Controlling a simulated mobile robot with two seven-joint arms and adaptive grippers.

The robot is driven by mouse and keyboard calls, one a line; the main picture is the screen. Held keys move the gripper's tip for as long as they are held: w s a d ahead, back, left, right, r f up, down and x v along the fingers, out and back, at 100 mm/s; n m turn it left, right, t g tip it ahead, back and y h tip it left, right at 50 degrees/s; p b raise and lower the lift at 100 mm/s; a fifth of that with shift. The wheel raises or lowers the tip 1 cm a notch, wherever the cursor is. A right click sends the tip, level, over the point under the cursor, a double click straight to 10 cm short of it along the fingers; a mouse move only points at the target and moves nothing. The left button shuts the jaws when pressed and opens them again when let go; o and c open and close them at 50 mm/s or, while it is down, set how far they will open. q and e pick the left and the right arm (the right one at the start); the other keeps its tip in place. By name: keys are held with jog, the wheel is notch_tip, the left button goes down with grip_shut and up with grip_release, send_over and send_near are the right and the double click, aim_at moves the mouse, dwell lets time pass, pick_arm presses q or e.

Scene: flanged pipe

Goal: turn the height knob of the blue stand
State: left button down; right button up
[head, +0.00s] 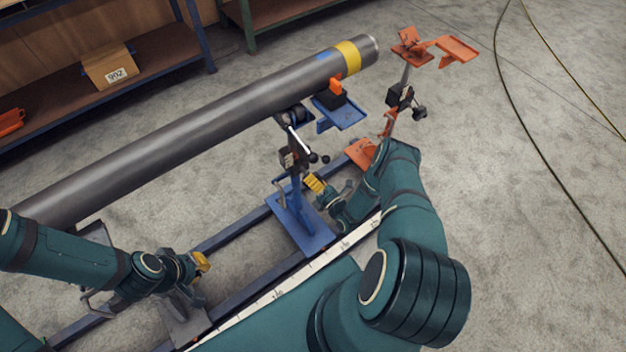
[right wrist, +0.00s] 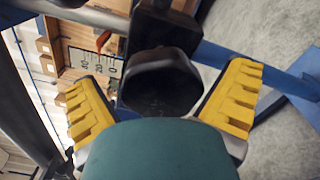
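The blue stand (head: 302,226) stands on a rail under the grey pipe (head: 190,132). A small black knob (head: 314,158) shows at its column in the head view. In the right wrist view a large black faceted knob (right wrist: 162,84) lies between the yellow fingers of my right gripper (right wrist: 163,94). The fingers are wide apart, with a gap visible on each side of the knob. In the head view my right gripper (head: 315,184) is beside the stand's column, partly hidden by its arm. My left gripper (head: 200,262) is low at the left near the rail; its finger gap is hidden.
An orange stand (head: 408,52) with its own black knob stands right of the blue one. A white ruled strip (head: 290,284) runs along the rail. Shelves with a cardboard box (head: 109,68) are at the back left. The floor at right is clear except for cables (head: 540,140).

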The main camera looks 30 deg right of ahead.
jog(key=s, duration=1.2)
jog(key=shift+d, duration=0.45)
